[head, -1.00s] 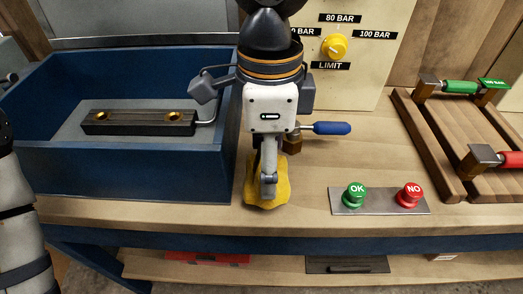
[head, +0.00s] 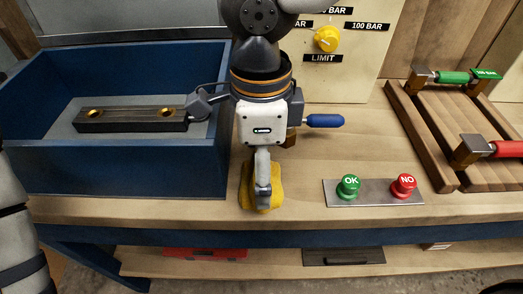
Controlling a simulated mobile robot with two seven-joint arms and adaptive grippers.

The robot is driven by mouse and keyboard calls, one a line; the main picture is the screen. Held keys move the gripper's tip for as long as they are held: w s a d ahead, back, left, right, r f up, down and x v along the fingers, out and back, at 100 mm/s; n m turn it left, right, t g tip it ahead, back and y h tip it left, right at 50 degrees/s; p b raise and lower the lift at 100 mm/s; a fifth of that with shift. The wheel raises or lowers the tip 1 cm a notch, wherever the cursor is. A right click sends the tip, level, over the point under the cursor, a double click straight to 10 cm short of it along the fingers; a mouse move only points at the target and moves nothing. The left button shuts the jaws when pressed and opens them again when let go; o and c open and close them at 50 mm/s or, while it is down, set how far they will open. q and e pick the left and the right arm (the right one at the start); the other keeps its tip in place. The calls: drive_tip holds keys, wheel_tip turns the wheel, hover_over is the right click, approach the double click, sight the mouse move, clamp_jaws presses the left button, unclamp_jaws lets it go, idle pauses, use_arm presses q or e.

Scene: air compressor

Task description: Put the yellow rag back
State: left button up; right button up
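The yellow rag (head: 247,192) is on the wooden workbench near its front edge, just right of the blue bin (head: 120,180). It looks bunched up around my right gripper's fingers. My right gripper (head: 263,203) points down into the rag and appears shut on it. The gripper hides the middle of the rag, and I cannot tell whether the rag is clear of the bench. My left gripper is out of view; only part of my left arm shows at the left edge.
A dark block with brass holes (head: 130,119) lies in the bin. A blue-handled valve (head: 324,121) is behind the gripper. The OK button (head: 348,187) and NO button (head: 403,186) are to the right. A wooden rack (head: 425,130) holds green and red handles.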

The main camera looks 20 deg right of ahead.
wheel_tip(320, 180, up, 12)
drive_tip(key=shift+w, duration=0.15)
idle(0.3)
